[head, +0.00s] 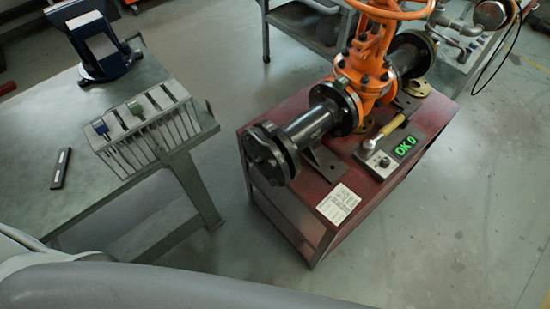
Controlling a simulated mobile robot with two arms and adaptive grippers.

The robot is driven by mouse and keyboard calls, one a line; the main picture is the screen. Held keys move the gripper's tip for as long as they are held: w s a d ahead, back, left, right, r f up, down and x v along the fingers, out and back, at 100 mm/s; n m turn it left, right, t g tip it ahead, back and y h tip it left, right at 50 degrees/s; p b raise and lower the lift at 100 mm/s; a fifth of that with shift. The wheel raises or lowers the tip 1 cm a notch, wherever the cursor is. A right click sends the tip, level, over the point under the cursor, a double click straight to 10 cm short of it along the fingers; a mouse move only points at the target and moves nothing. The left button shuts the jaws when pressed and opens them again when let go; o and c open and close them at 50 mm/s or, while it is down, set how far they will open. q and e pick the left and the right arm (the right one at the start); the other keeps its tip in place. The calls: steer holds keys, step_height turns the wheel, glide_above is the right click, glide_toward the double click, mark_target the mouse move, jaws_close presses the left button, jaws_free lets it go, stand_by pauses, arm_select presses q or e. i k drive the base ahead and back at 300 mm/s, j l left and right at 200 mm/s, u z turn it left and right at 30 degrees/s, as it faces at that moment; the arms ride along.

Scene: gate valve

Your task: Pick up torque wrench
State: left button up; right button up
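A yellow-handled tool (393,125) with a silver head, which looks like the torque wrench, lies on the right part of the red cabinet top (318,185). It is beside the black pipe and the orange gate valve (368,65). Its silver head end points toward the front left and sits on or just above a grey device (380,162) with a green "OK 0" display; I cannot tell if they touch. Neither of my grippers is in view. Only grey parts, which look like mine, show along the bottom and lower left.
A grey workbench (100,190) on the left holds a slotted tool rack (140,122), a small black bar (61,168) and a blue-black device (97,48). A white label (339,203) lies on the cabinet's front corner. Open floor lies between bench and cabinet and at right.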

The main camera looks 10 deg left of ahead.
mark_target(369, 146)
steer(key=i+l+u, duration=0.15)
steer(key=l+u, duration=0.8)
steer(key=i+j, duration=0.05)
